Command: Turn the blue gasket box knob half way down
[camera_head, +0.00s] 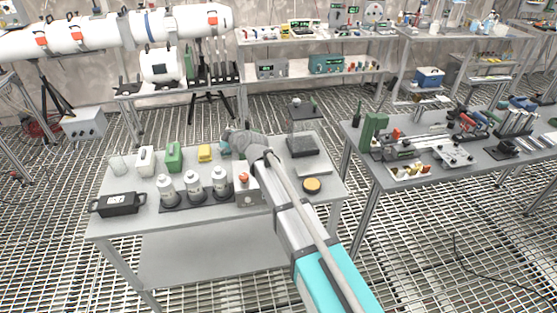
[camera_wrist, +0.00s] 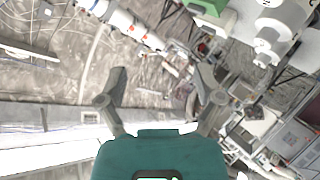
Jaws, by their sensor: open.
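A blue box with a pale top (camera_head: 430,77) stands on the rack at the back right in the head view. It is small there, and I cannot make out a knob on it. It is the only clearly blue box that I see, and I cannot tell for sure that it is the gasket box. My gripper (camera_head: 232,143) is over the near table in the head view, far from that box and partly hidden by my own arm. In the wrist view my gripper (camera_wrist: 161,75) has its two fingers spread wide with nothing between them.
The near table (camera_head: 135,210) holds white bottles (camera_head: 193,188), a green canister (camera_head: 174,156), a black case (camera_head: 118,203) and a yellow-orange disc (camera_head: 312,185). A right-hand table (camera_head: 420,180) carries tools. A gap of grated floor (camera_head: 340,118) lies between the tables and the back shelves.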

